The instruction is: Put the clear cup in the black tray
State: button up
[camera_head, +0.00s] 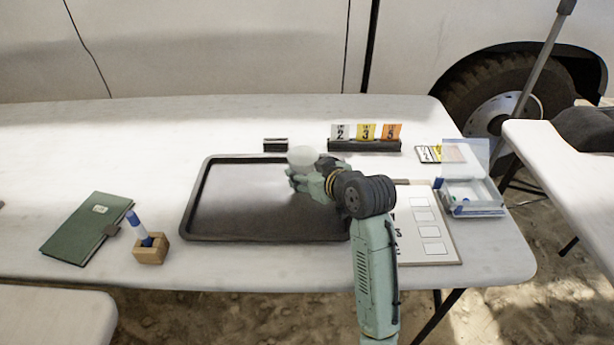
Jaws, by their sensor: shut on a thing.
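The clear cup (301,155) shows as a pale, whitish rounded shape at the tip of my gripper. My gripper (300,172) is shut on it, over the upper right part of the black tray. The black tray (200,205) lies flat on the white table, with a bare dark floor and a raised rim. My arm hides its right side. I cannot tell whether the cup touches the tray or is held above it.
A green notebook (85,229) and a wooden block with a blue marker (150,251) lie left of the tray. Numbered cards (366,132) in a black holder stand behind. A checklist board (425,225) and an open clear box (472,200) are at the right.

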notch_tip(320, 180, down, 2)
jog(key=shift+f, duration=0.2)
jog(key=shift+s+f+b, duration=0.15)
jog(key=shift+f+b, duration=0.4)
jog(key=shift+f, duration=0.15)
jog(key=o, duration=0.9)
jog(key=shift+a+f, duration=0.1)
jog(key=shift+o, duration=0.2)
jog(key=shift+r, duration=0.25)
jog(key=v, duration=0.8)
jog(key=b+v, duration=0.1)
jog(key=v, duration=0.3)
jog(key=shift+r, duration=0.55)
